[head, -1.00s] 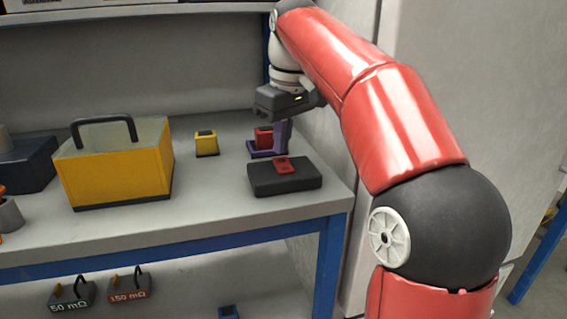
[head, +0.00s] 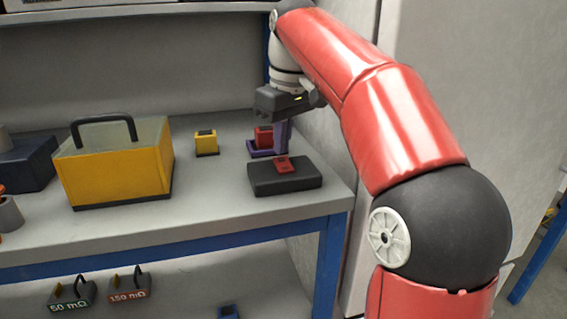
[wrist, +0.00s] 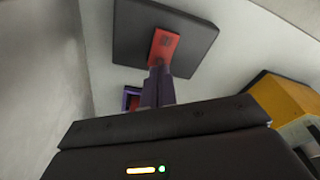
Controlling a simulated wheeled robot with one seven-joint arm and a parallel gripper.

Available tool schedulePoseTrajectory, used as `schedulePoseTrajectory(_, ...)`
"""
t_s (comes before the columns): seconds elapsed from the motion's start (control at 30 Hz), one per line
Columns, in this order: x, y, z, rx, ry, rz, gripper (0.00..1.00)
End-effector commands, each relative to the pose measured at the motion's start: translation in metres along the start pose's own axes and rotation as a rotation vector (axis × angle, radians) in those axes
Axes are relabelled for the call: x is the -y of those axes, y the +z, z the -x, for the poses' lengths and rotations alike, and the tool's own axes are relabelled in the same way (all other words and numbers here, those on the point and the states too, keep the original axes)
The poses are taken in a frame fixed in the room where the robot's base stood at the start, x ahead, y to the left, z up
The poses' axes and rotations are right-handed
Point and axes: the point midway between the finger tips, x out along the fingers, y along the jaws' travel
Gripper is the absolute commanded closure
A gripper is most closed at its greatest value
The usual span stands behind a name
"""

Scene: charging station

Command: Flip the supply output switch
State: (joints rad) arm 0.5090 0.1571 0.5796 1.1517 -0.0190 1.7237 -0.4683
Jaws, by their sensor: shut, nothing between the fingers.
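The switch is a red rocker (head: 284,167) on top of a flat black box (head: 262,183) near the right end of the bench. It also shows in the wrist view as a red rectangle (wrist: 165,43) on the dark box (wrist: 125,35). My gripper (head: 281,151) points down with its purple fingers shut and empty. The fingertips (wrist: 159,66) are at the rocker's far end as the head camera sees it. They overlap the rocker's edge in the wrist view; I cannot tell whether they touch it.
A purple holder (head: 257,150) with a red block (head: 264,136) stands just behind the black box, close to my fingers. A small yellow block (head: 206,144) and a large yellow case (head: 115,175) stand to the left. A wall is close on the right.

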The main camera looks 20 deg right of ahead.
Motion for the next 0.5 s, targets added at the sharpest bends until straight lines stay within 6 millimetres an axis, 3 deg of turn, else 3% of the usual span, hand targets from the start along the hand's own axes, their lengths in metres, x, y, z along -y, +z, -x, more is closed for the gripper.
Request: schedulePoseTrajectory(0.5,0.0002,0.0013,-0.0083,0.000,0.000,0.001,1.00)
